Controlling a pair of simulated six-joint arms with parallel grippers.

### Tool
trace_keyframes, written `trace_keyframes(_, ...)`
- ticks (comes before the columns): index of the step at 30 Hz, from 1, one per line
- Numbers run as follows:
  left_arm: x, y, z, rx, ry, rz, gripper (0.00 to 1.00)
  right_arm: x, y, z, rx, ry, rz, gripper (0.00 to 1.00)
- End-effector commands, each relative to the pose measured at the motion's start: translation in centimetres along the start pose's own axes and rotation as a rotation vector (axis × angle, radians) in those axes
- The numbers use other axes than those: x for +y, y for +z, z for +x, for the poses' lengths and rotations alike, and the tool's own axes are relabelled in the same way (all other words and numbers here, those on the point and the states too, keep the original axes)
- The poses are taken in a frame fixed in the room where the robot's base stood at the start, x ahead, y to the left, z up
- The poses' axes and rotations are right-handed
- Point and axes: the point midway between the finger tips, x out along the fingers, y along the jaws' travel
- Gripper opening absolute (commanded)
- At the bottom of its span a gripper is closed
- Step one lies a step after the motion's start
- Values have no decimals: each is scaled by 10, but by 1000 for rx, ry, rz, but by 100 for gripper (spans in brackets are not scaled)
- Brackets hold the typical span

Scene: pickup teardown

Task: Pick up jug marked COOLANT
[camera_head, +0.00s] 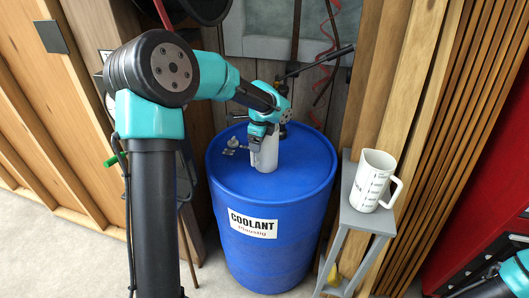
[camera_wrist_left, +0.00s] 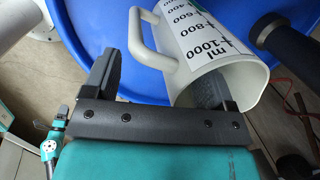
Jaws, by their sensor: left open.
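The word COOLANT shows on a label on the blue drum (camera_head: 270,250). A white jug (camera_head: 265,158) stands on the drum's lid, below my left gripper (camera_head: 262,135). In the left wrist view this jug (camera_wrist_left: 200,45) shows a handle and a ml scale. No name on it is readable. My left gripper (camera_wrist_left: 155,85) is open there: one finger is at the jug's mouth, the other beyond the handle, with the handle side between them. A second white jug (camera_head: 372,178) with a scale stands on the grey stand; its name is unreadable.
The grey stand (camera_head: 368,222) is right of the drum, against wooden boards (camera_head: 440,130). Small metal fittings (camera_head: 232,146) lie on the lid's left. A black rod and red hose hang behind. Part of my right arm shows at the bottom right corner.

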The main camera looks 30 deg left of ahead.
Motion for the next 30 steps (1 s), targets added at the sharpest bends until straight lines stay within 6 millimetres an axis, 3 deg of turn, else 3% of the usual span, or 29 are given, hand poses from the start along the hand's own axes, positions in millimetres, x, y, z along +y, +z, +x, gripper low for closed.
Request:
trace_keyframes(4,0,0,11,0,0,0,79,0,0,0,0,0,0,53)
trace_keyframes(18,0,0,11,0,-1,0,79,0,0,0,0,0,0,53)
trace_keyframes(30,0,0,11,0,-1,0,40,0,0,0,0,0,0,53)
